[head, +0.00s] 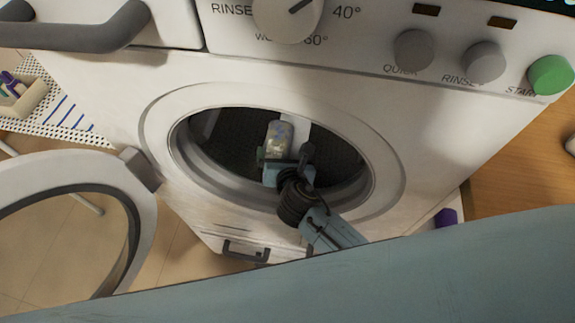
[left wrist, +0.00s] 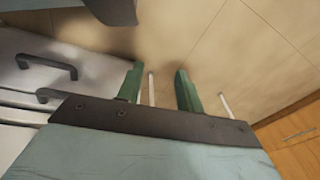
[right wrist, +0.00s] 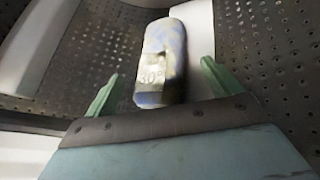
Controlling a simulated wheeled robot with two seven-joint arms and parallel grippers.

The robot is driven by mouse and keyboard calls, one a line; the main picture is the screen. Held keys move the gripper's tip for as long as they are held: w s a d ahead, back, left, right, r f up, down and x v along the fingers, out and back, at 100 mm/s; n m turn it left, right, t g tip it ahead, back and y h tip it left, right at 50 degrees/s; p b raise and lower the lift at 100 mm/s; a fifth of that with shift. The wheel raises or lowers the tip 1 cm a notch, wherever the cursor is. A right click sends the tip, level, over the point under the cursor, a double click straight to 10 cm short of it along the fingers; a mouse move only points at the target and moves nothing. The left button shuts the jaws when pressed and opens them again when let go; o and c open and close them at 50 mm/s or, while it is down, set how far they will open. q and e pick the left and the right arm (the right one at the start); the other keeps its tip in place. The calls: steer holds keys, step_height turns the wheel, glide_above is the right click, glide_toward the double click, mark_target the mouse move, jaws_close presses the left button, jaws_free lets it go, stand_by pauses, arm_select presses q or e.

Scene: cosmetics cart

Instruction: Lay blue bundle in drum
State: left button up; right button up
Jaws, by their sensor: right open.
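The bundle (head: 279,134) is a rolled, mottled blue, white and yellowish cloth inside the drum (head: 240,137) of the washing machine. In the right wrist view the bundle (right wrist: 165,42) has a pale label reading about "30". It lies by a pale drum rib (right wrist: 199,30). My right gripper (head: 281,157) reaches through the round opening into the drum. Its green fingers are apart on either side of the bundle's near end, with visible gaps. My left gripper (left wrist: 157,76) is open and empty above the floor, and I cannot make it out in the head view.
The round door (head: 145,215) hangs open at the left. The opening's rim (head: 382,185) surrounds my right arm. Knobs and a green start button (head: 550,75) are above. A small tray (head: 22,100) stands at far left. A drawer handle (head: 245,252) is below.

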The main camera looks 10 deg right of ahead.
arm_select(q)
steer(key=s+f+p, duration=0.2)
steer(key=s+f, duration=0.1)
steer(key=s, duration=0.3)
steer(key=shift+s+a+f, duration=0.15)
steer(key=shift+a+f, duration=0.15)
steer(key=shift+a, duration=0.15)
arm_select(e)
steer(key=v, duration=0.7)
steer(key=shift+s+r, duration=0.1)
steer(key=shift+s, duration=0.2)
